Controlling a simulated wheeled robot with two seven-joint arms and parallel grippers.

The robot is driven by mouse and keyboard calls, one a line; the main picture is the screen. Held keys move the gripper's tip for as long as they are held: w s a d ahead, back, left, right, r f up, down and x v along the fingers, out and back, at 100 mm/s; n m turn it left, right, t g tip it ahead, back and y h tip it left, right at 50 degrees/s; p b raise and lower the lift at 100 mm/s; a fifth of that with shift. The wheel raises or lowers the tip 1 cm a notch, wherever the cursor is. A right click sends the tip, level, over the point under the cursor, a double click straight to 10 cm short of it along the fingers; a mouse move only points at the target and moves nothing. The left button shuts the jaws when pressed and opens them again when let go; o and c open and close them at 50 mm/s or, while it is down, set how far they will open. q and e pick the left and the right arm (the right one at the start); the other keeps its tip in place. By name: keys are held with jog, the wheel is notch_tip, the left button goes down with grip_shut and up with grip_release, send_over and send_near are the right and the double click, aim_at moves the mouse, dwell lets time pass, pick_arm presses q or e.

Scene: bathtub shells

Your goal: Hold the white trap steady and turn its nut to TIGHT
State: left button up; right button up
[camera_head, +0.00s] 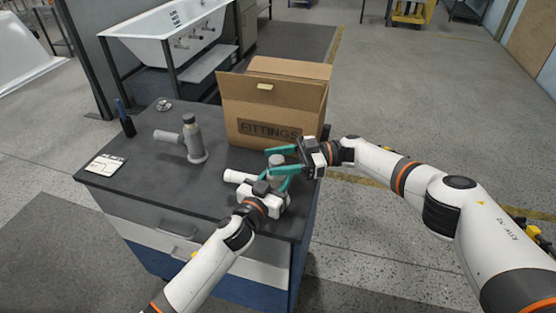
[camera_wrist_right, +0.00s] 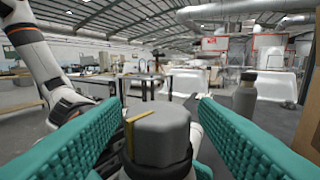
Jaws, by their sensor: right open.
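The white trap stands near the front right of the dark bench, mostly hidden by my grippers; its white side pipe (camera_head: 238,177) points left. Its grey round top, the nut (camera_head: 276,160), has a yellow mark and shows large in the right wrist view (camera_wrist_right: 160,135). My right gripper (camera_head: 272,161) is open, with teal fingers on both sides of the nut; in its wrist view a gap shows on each side. My left gripper (camera_head: 264,180) is low at the trap's body from the front; its finger contact is hidden.
A grey trap (camera_head: 194,142) stands on the bench to the left. A FITTINGS carton (camera_head: 270,105) is close behind the white trap.

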jog(key=w+d, duration=0.1)
jog(key=d, duration=0.6)
jog(key=shift+d, duration=0.1)
pick_arm(q)
jog(key=o, duration=1.1)
pick_arm(e)
jog(key=shift+w, duration=0.1)
pick_arm(q)
jog(key=shift+o, duration=0.2)
